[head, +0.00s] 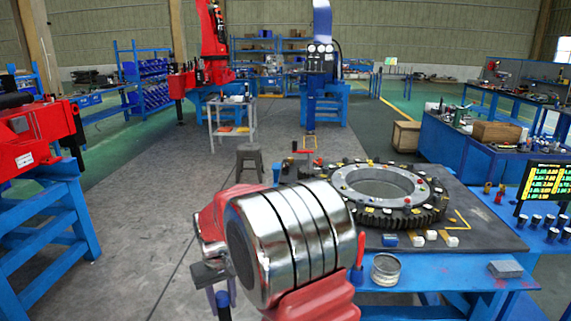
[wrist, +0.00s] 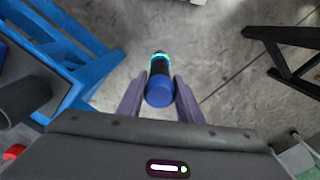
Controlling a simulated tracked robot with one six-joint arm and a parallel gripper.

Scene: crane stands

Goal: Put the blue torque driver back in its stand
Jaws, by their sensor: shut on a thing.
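The blue torque driver (wrist: 159,93) is between the two fingers of my gripper (wrist: 160,100) in the wrist view. Its round blue end faces the camera, and its dark shaft with a bright cyan band points away over the grey floor. In the head view, its blue top (head: 222,299) shows low, left of my silver wrist joint, under the dark body of my gripper (head: 218,290). My gripper is shut on it. My arm hides part of the workbench, and I cannot make out the driver's stand for certain.
A blue workbench (head: 430,303) carries a large toothed ring (head: 385,190), a clear round jar (head: 385,269) and small blocks. A red-and-blue upright tool (head: 358,258) shows beside my arm. Several dark-topped cylinders stand below a screen (head: 548,182). A stool (head: 249,158) stands on open floor.

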